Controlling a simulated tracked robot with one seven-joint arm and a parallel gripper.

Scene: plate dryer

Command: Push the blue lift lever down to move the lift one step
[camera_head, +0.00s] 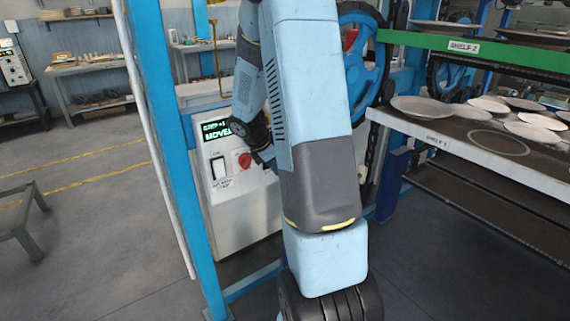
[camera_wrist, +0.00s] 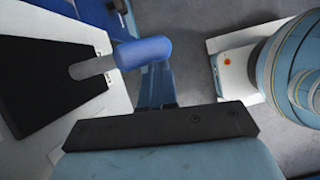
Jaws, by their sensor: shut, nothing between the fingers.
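The blue lift lever's handle (camera_wrist: 144,52) shows in the wrist view as a rounded blue grip on a short grey shaft. The shaft comes out of a dark panel with a pale frame on the left. My gripper (camera_wrist: 165,124) shows there as a dark bar across the lower middle. It is shut and empty, just below the handle in the picture, and I cannot tell whether they touch.
The control box (camera_head: 240,215) has a green-lettered display (camera_head: 222,130) that appears to read "MOVED", and a red knob (camera_head: 244,160). A blue post (camera_head: 172,130) stands left of my arm. Shelves with plates (camera_head: 422,107) stand right. Open floor lies left.

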